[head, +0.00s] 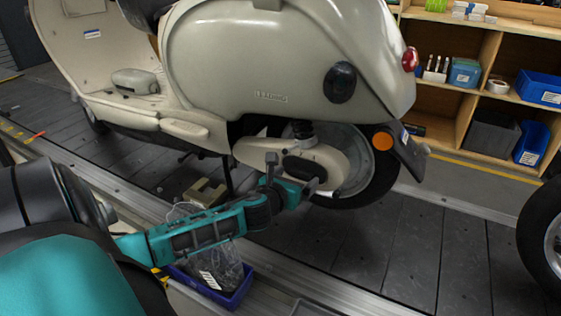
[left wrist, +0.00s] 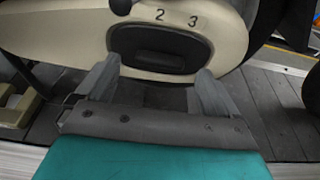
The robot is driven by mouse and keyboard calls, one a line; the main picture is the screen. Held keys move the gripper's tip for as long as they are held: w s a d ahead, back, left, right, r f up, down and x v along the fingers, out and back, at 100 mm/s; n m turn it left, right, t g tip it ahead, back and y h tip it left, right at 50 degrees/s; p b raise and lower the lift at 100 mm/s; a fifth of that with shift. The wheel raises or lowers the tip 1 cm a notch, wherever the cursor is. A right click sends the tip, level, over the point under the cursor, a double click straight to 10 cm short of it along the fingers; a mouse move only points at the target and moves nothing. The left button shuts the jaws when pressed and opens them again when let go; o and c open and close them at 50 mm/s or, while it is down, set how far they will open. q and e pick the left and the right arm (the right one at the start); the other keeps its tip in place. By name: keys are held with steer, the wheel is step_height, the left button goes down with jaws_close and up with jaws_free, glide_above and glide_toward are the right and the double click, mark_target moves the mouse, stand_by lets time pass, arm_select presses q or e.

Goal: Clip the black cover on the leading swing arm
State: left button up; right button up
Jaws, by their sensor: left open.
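The cream swing arm (head: 248,152) of the cream scooter (head: 250,60) shows beside the rear wheel; the left wrist view shows it (left wrist: 60,35) with the numbers 2 and 3. A black oval cover (left wrist: 160,48) with a raised rectangular middle sits on the swing arm's side, below the numbers. It also shows in the head view (head: 300,167). I cannot tell whether it is fully seated. My left gripper (head: 292,172) is open, its two fingers (left wrist: 157,70) apart on either side of the cover's lower part. Nothing is held between them. My right gripper is out of view.
A blue bin (head: 232,298) with clear bags and dark contents stands below my left arm. A beige box (head: 205,193) lies near the conveyor's edge. Another wheel (head: 548,235) is at the right. The dark slats (head: 410,245) between are clear. Shelves (head: 455,100) stand behind.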

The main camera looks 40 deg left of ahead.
arm_select(q)
steer(key=p+v, duration=0.2)
steer(key=v, duration=0.9)
steer(key=shift+p, duration=0.3)
